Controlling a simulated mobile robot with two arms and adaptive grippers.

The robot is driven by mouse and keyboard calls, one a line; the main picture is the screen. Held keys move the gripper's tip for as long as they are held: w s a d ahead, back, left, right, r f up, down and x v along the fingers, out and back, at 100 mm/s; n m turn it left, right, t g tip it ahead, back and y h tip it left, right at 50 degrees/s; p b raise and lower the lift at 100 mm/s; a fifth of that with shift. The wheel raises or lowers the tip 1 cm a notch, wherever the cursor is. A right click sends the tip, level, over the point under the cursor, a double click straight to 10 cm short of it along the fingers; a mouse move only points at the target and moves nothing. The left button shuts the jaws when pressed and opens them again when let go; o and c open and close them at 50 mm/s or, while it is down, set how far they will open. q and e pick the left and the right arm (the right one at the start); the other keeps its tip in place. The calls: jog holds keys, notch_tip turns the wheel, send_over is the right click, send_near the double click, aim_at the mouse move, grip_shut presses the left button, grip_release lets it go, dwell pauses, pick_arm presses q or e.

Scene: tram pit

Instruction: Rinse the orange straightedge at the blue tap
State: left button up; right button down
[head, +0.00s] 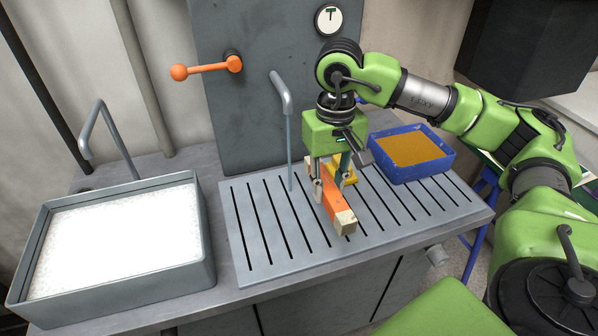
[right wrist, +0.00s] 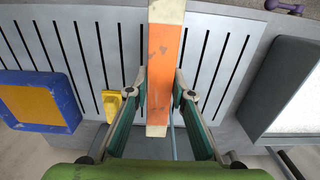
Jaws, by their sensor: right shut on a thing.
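The orange straightedge (head: 334,206) is a long bar with pale, bare-looking ends. My right gripper (head: 332,188) is shut on it near its middle, pointing down, over the slotted grey drainboard (head: 262,245). In the right wrist view the straightedge (right wrist: 163,65) lies between the two fingers of the gripper (right wrist: 160,90). A grey-blue tap spout (head: 284,95) stands to the left of the gripper. A thin bluish stream (head: 290,153) hangs below it to the drainboard, left of the straightedge. I cannot tell whether the bar touches the board. My left gripper is not in view.
A grey basin (head: 112,283) of white foam stands at left, with another grey spout (head: 84,148) behind it. A blue tray (head: 440,167) with orange-brown contents sits at right. A yellow object (head: 350,180) is behind the gripper. An orange lever (head: 205,68) projects from the panel.

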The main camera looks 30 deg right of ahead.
jog(key=shift+s+r, duration=0.1)
jog(key=s+r, duration=0.4)
jog(key=s, duration=0.1)
jog(key=shift+d+p, duration=0.25)
jog(key=shift+p, duration=0.2)
jog(key=shift+w+f, duration=0.1)
dwell(0.3)
